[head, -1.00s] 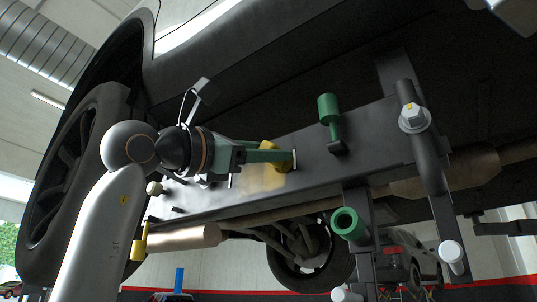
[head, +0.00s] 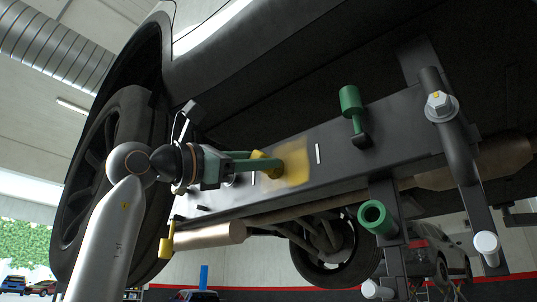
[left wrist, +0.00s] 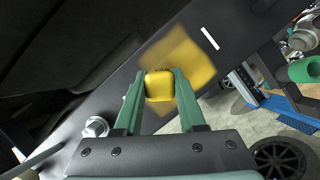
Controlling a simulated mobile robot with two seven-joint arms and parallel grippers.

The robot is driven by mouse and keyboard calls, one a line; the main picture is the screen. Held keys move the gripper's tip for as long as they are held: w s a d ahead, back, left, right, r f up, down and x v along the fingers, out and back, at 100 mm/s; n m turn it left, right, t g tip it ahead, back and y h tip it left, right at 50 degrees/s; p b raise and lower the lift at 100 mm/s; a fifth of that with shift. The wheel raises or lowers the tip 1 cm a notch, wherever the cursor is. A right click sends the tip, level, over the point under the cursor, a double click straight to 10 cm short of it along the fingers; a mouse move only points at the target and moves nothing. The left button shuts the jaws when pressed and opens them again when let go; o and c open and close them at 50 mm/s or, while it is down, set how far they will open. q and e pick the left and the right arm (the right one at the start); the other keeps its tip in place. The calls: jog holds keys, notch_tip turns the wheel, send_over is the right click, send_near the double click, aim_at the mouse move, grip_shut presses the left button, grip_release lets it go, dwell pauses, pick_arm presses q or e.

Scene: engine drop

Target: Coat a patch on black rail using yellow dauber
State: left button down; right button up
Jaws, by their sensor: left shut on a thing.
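The black rail (head: 400,124) runs under the car body. A yellow coated patch (head: 300,161) with blurred edges lies on its face, between two short white marks. My left gripper (head: 274,160) is shut on the yellow dauber (head: 262,169) at the patch's left part. In the left wrist view the dauber (left wrist: 159,88) sits between the green fingers, with the patch (left wrist: 190,58) behind and beyond it. Whether the dauber touches the rail I cannot tell. My right gripper is not in view.
A green dauber-like piece (head: 350,101) stands on the rail, and a green ring (head: 377,217) sits below it. A yellow piece (head: 167,241) hangs at the rail's left end. A large bolt (head: 439,105) and dark brackets are at right. The car wheel (head: 125,180) is at left.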

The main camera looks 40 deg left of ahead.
pick_arm(q)
jog(key=shift+a+r, duration=0.85)
jog(key=shift+a, duration=1.15)
jog(key=shift+s+d+b, duration=0.15)
jog(key=shift+d+b, duration=0.05)
jog(key=shift+d, duration=2.65)
jog(key=shift+s+d+b, duration=0.15)
jog(key=shift+d+b, duration=0.05)
jog(key=shift+d, duration=2.6)
jog(key=s, duration=0.6)
jog(key=shift+a+b, duration=0.3)
jog(key=s, duration=0.3)
jog(key=shift+a, duration=0.1)
